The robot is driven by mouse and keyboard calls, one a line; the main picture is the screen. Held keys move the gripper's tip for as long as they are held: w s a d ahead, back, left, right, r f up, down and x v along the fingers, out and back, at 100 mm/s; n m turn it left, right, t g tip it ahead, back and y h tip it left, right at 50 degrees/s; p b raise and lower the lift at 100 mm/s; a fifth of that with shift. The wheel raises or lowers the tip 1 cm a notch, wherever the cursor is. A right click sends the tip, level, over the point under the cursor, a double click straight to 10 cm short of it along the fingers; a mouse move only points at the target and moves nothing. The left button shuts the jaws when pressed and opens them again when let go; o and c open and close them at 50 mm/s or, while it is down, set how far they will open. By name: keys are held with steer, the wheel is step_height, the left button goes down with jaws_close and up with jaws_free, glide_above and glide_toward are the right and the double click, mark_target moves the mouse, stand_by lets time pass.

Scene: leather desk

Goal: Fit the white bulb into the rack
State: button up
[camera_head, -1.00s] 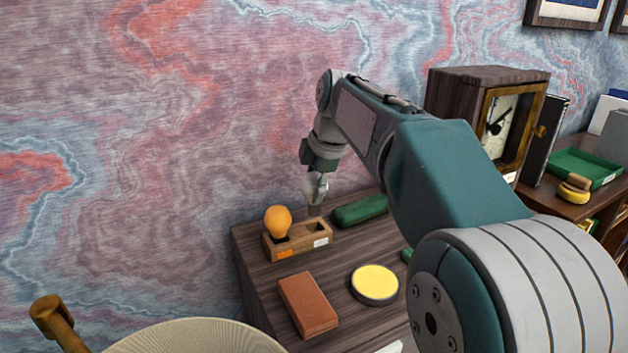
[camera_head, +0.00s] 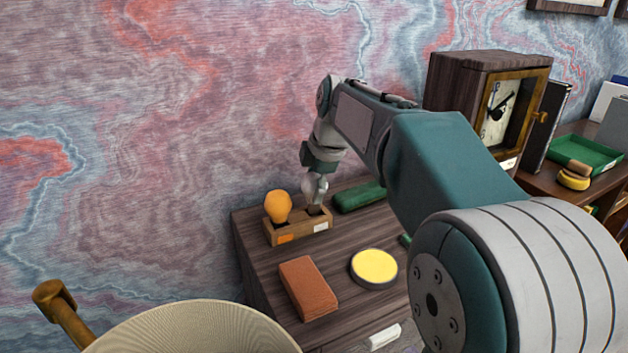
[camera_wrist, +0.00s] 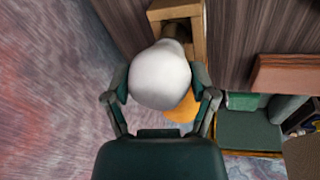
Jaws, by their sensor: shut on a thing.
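The white bulb (camera_wrist: 160,78) is between the two fingers of my gripper (camera_wrist: 161,92) in the wrist view, and the fingers are shut on it. In the head view my gripper (camera_head: 316,188) is low over the right part of the wooden rack (camera_head: 291,235), with the white bulb largely hidden by it. The bulb's lower end is at the right-hand hole; how deep it sits I cannot tell. An orange bulb (camera_head: 278,206) stands upright in the rack's left place. The rack (camera_wrist: 197,35) and part of the orange bulb (camera_wrist: 181,109) also show in the wrist view.
A brown-red block (camera_head: 308,288) and a yellow-topped round tin (camera_head: 374,268) lie in front of the rack. A green case (camera_head: 358,196) lies close to its right. A wooden clock (camera_head: 490,112) stands farther right. A lampshade-like cone (camera_head: 195,330) is at the front left.

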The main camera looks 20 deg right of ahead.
steer(key=shift+f, duration=0.65)
steer(key=shift+f, duration=0.1)
steer(key=o, duration=1)
steer(key=shift+r, duration=4.5)
